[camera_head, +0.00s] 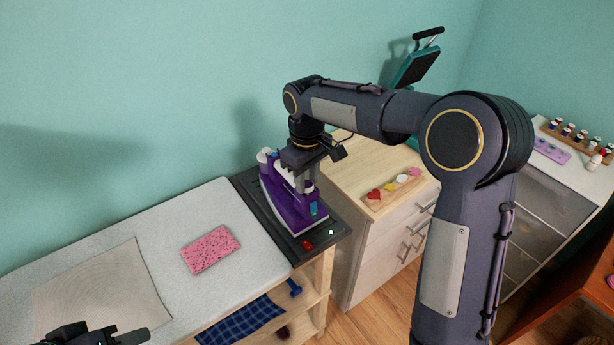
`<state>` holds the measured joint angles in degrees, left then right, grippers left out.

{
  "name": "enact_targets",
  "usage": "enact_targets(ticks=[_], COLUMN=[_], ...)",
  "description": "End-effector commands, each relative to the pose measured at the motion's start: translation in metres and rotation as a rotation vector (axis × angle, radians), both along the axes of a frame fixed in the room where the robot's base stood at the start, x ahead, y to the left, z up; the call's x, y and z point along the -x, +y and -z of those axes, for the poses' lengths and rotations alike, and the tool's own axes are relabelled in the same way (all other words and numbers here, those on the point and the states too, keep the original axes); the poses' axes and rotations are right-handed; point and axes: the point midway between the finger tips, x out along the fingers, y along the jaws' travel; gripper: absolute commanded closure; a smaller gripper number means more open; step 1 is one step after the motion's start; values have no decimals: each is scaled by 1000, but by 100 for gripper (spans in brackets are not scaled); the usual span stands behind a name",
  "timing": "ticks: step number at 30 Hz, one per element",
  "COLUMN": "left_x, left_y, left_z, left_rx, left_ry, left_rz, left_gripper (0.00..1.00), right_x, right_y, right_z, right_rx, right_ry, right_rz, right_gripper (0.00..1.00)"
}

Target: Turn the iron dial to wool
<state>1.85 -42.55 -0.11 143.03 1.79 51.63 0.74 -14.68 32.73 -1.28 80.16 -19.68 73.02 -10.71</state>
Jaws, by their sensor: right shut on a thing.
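The purple and white iron (285,207) rests on a dark stand at the right end of the ironing board. My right gripper (306,184) reaches down onto the top of the iron from above, with its fingers shut at the dial. The dial is hidden between the fingers, so its setting cannot be read. My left gripper (100,335) is partly in view at the bottom left edge, over the board and away from the iron. Its jaws are not clear.
The dark stand (336,227) has a red knob at its front. A pink speckled cloth (210,249) and a beige fabric piece (98,290) lie on the ironing board (185,213). A wooden-topped cabinet (345,165) holds a tray of small coloured pieces. A blue plaid cloth (240,322) lies below.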

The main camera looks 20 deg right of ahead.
Motion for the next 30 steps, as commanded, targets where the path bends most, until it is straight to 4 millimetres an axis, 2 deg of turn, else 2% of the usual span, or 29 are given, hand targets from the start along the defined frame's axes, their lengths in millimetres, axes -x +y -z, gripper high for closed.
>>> enact_targets(ticks=[21, 30], left_x=[0, 0], left_y=[0, 0], left_z=[-14, -17], left_rx=[0, 0], left_ry=[0, 0], left_rz=[0, 0], left_gripper=[64, 64], right_x=[-1, -1], right_y=[1, 0], right_z=[-2, -1], right_rx=[-1, 0], right_ry=[-3, -2], right_rz=[663, 897], right_gripper=[93, 93])
